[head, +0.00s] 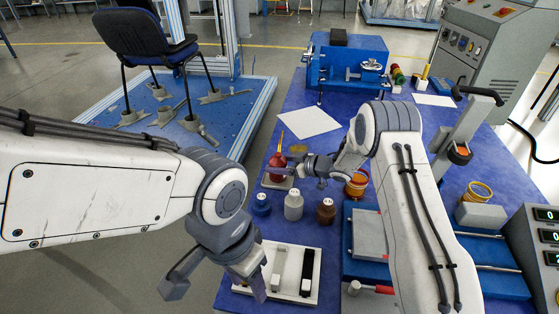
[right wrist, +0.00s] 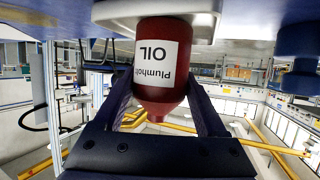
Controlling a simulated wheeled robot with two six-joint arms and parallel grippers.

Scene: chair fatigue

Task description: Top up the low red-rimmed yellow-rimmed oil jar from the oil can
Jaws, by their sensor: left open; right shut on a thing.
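The oil can (head: 277,166) is a dark red bottle with a yellow spout, standing upright on a small pale saucer (head: 266,183). The right wrist view shows the can (right wrist: 160,70) upside down in the picture, with its "OIL" label. My right gripper (head: 287,172) is shut around it; its fingers show on both sides in the wrist view (right wrist: 165,100). One jar (head: 356,185) with an orange-yellow rim is partly behind my right arm. Another yellow-rimmed jar (head: 476,192) stands farther right. Red rims and oil levels are unclear. My left gripper (head: 216,288) is open and empty, low at the left.
Blue (head: 261,203), white (head: 293,206) and brown (head: 326,211) bottles stand in front of the can. A white tray (head: 270,250) with dark and white pieces lies nearer. A white sheet (head: 308,123) lies behind. A blue machine (head: 345,65) stands at the back.

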